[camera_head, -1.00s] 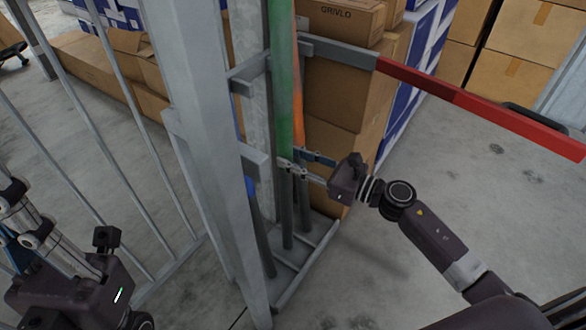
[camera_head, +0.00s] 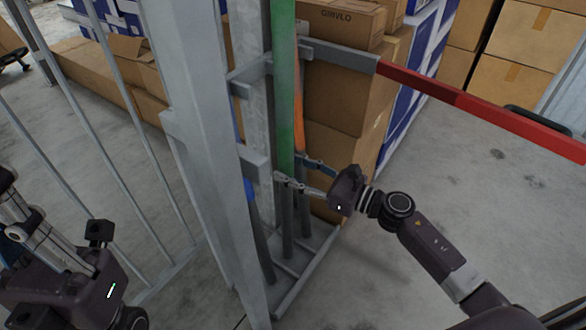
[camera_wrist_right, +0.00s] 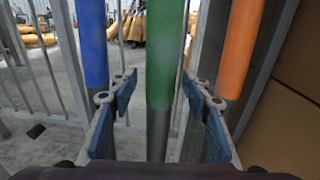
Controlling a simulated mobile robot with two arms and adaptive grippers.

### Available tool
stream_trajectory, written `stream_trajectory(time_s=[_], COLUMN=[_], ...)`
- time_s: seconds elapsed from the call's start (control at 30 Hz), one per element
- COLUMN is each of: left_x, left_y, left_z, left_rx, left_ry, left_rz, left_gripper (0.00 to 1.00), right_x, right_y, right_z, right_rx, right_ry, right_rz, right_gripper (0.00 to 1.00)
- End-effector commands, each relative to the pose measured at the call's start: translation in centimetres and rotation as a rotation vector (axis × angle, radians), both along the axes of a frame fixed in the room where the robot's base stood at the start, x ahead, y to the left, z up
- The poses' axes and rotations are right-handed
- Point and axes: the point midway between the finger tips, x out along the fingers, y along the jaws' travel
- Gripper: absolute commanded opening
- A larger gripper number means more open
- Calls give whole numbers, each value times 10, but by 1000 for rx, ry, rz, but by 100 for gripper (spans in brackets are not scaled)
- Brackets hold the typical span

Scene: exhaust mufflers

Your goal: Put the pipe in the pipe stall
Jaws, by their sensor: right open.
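A long pipe with a green upper part and a grey lower part (camera_head: 284,120) stands upright in the pipe stall (camera_head: 330,245). Its lower end is at the stall's base frame. My right gripper (camera_head: 298,172) is open at the pipe's lower part. In the right wrist view the green pipe (camera_wrist_right: 164,70) stands between the two open fingers (camera_wrist_right: 160,105), with gaps on both sides. A blue pipe (camera_wrist_right: 92,45) is left of it and an orange pipe (camera_wrist_right: 242,50) right of it. My left arm (camera_head: 65,270) shows at lower left; its fingertips are not visible.
A grey post (camera_head: 195,130) stands left of the pipes, with a barred fence (camera_head: 110,165) beyond. A red and grey bar (camera_head: 480,110) reaches out to the right. Cardboard boxes (camera_head: 340,85) are stacked behind the stall. Floor at right is clear.

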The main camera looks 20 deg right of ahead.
Motion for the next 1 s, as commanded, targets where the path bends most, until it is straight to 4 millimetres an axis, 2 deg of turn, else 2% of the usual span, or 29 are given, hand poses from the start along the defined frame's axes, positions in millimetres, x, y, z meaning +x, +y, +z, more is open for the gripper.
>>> stream_trajectory(time_s=[0.17, 0.4, 0.6, 0.77, 1.0], left_x=[-1, -2, -2, -1, 0], left_y=[1, 2, 2, 1, 1], left_z=[1, -1, -6, -10, -12], left_rx=[-3, -9, -4, 2, 2], left_ry=[5, 23, 44, 59, 66], left_rz=[0, -1, -3, -5, -4], left_gripper=[0, 0, 0, 0, 0], right_x=[-14, -53, -78, -87, -89], right_y=[-13, -48, -71, -80, -81], right_z=[0, 0, 1, 1, 1], right_rx=[0, 1, 2, 4, 4], right_ry=[4, 5, 3, 1, -1], right_rz=[-1, -2, -1, 0, -1], right_gripper=[44, 44, 44, 44, 44])
